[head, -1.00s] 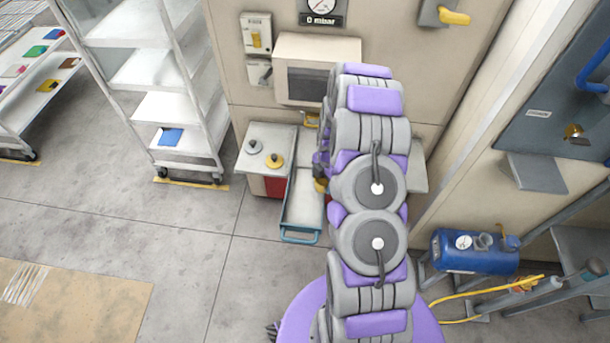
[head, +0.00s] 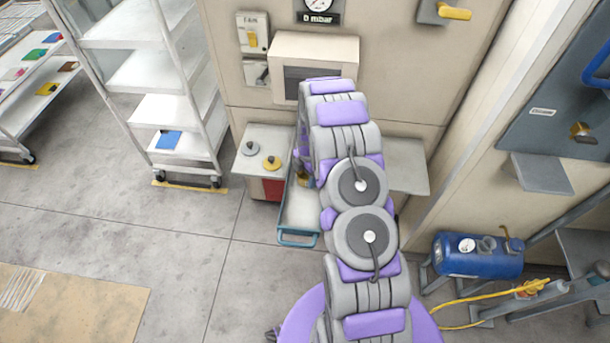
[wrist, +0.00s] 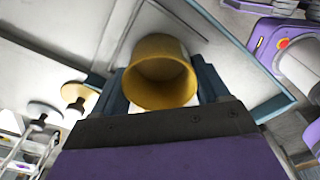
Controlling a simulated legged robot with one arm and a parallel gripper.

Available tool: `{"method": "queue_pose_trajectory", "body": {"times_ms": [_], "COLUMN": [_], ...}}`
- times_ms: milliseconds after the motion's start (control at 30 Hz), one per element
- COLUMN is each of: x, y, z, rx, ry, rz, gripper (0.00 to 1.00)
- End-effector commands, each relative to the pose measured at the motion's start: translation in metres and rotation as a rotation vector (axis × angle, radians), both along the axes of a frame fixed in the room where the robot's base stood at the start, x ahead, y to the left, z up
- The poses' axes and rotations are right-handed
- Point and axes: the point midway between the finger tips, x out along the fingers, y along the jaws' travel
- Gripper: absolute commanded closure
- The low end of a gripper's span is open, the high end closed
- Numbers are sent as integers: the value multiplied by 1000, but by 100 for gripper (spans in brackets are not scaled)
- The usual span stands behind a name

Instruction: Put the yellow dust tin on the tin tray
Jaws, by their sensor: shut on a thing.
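The yellow dust tin (wrist: 160,72) is an open yellow cup in the wrist view, its mouth facing the camera. My gripper (wrist: 163,88) is shut on it, with a dark finger on each side. A long pale tray with a teal rim (wrist: 268,82) lies beyond the tin in the wrist view. In the head view the tray (head: 300,213) juts out from the machine, with a teal handle at its near end. My arm hides part of the tray and most of the gripper there. I cannot tell whether the tin touches the tray.
A grey knobbed disc (head: 249,148) and a yellow knobbed disc (head: 271,163) sit on a ledge left of the tray. A white wheeled rack (head: 165,108) stands further left. A blue tank (head: 478,255) with a yellow hose is at right. The floor in front is clear.

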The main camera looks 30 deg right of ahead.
Motion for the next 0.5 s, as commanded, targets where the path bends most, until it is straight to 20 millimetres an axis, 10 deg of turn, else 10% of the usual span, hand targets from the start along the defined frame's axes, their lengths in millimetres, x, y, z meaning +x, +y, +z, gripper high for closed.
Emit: {"method": "queue_pose_trajectory", "body": {"times_ms": [133, 167, 500], "x": [0, 0, 0], "y": [1, 1, 2], "z": [1, 1, 1], "rx": [-2, -2, -3], "ry": [0, 0, 0], "rz": [0, 0, 1], "gripper": [65, 24, 0]}}
